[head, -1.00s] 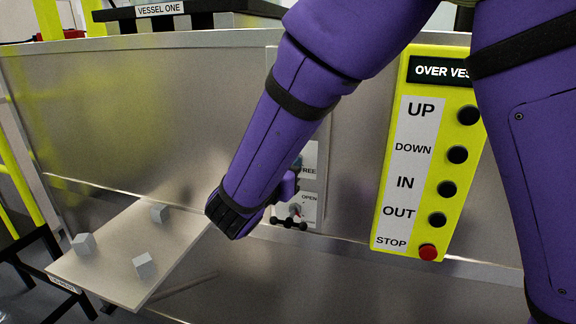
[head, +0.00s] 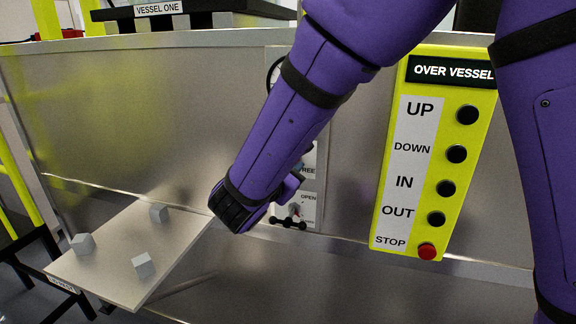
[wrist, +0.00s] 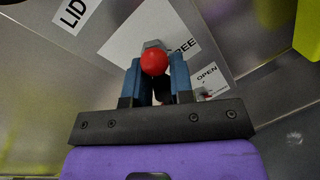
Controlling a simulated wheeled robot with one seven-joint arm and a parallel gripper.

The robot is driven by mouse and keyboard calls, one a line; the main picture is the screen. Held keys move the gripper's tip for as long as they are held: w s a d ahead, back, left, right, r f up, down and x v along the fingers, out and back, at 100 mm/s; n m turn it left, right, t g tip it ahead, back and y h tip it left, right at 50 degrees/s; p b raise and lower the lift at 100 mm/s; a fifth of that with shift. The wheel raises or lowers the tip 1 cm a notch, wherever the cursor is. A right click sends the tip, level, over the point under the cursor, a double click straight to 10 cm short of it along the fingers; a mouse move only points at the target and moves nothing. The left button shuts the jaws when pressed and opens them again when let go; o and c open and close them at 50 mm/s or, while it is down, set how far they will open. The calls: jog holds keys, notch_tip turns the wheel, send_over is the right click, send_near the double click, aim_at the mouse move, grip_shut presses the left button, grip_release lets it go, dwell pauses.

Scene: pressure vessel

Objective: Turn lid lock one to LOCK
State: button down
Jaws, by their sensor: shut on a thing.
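In the wrist view my gripper (wrist: 154,72) has its two blue-grey fingers closed around a handle with a round red knob (wrist: 154,63), which fits the lid lock. A label starting "LID" (wrist: 74,12) is at the upper left. In the head view my wrist covers the handle and most of the fingers. The "FREE" label (head: 308,168) shows just right of it. I cannot see a LOCK mark or tell the handle's exact angle.
An "OPEN" label (head: 309,199) with a small black handle (head: 288,222) sits just below. The yellow "OVER VESSEL" button panel (head: 465,85) is to the right. A pale board (head: 110,275) with grey cubes is at the lower left. Vessel one's sign (head: 158,9) is above.

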jog(key=m, duration=0.2)
jog(key=m+y, duration=0.1)
jog(key=m, duration=0.2)
jog(key=shift+s+d+f+m, duration=0.2)
jog(key=shift+d+f+m, duration=0.1)
jog(key=shift+d+f, duration=0.1)
jog(key=m+y, duration=0.1)
jog(key=m, duration=0.1)
jog(key=f+m+y, duration=0.1)
jog(key=m, duration=0.1)
jog(key=shift+d+m, duration=0.1)
jog(key=shift+m, duration=0.3)
jog(key=c, duration=1.1)
grip_release()
jog(key=shift+r, duration=0.1)
jog(key=shift+c, duration=0.2)
jog(key=shift+s+r, duration=0.1)
jog(key=shift+r, duration=0.05)
jog(key=v, duration=1)
jog(key=shift+s, duration=0.3)
